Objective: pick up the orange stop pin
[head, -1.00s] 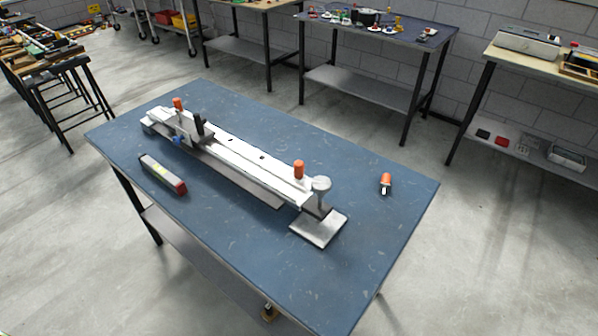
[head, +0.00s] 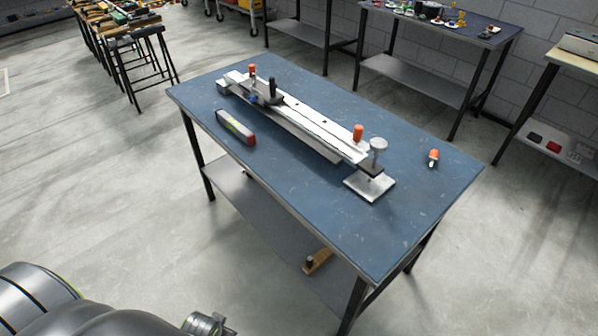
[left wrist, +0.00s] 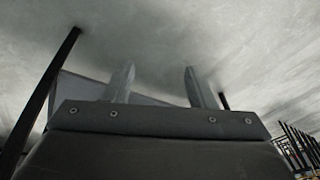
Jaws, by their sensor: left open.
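A loose orange pin with a pale metal tip (head: 433,157) lies on the right part of the blue table (head: 290,205) in the head view. Two more orange-topped pins stand upright on the long metal rail fixture (head: 310,120): one near its far left end (head: 252,70), one near its right end (head: 358,133). My left arm shows at the bottom left of the head view, well short of the table top. My left gripper (left wrist: 157,68) is open and empty in the left wrist view, fingers apart. My right gripper is not in view.
A grey and red box-shaped tool (head: 236,127) lies left of the rail. A silver knob on a post with a square metal plate (head: 370,187) is at the rail's right end. A lower shelf (head: 270,215) is under the table. The floor in front is clear.

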